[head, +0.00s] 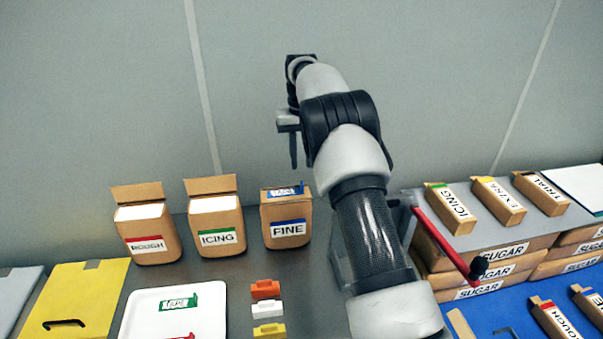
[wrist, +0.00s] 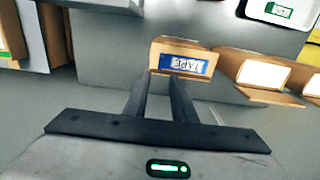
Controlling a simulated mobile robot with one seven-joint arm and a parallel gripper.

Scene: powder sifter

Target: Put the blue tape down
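The blue tape (head: 284,191), a flat blue piece with a white label, rests at the open top of the FINE bag (head: 288,229). It also shows in the wrist view (wrist: 184,64), lying in the mouth of the brown bag (wrist: 172,47). My gripper (head: 293,165) is above the FINE bag with its fingers pointing down. In the wrist view my gripper (wrist: 161,75) has a gap between its two fingers, and nothing shows held there. The fingertips look apart from the tape, though their exact distance is hard to judge.
ICING (head: 216,222) and ROUGH (head: 146,230) bags stand left of the FINE bag. A white tray (head: 207,320) holds green and red tapes. Orange, white and yellow pieces (head: 267,309) lie beside it.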

